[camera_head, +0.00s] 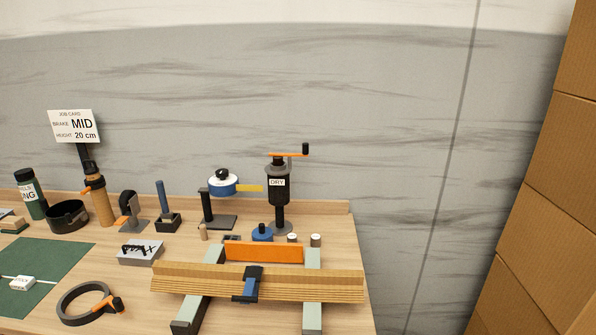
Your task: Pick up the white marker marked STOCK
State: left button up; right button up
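A small white block (21,283) lies on the green mat (62,258) at the left, with a thin pale line on the mat running to it. Its dark print is too small to read, so I cannot tell if it says STOCK. Neither of my grippers is in view.
A wooden beam (325,284) lies across two grey rails. Cardboard boxes (545,215) are stacked at right.

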aim_at(24, 283)
jog(key=i+j+u, duration=0.1)
jog(key=j+u, duration=0.25)
jog(key=i+j+u, duration=0.2)
jog(key=j+u, duration=0.2)
jog(key=i+j+u, duration=0.2)
jog(key=j+u, duration=0.15)
jog(key=j, duration=0.15)
jog(key=i+j+u, duration=0.25)
jog(key=u, duration=0.15)
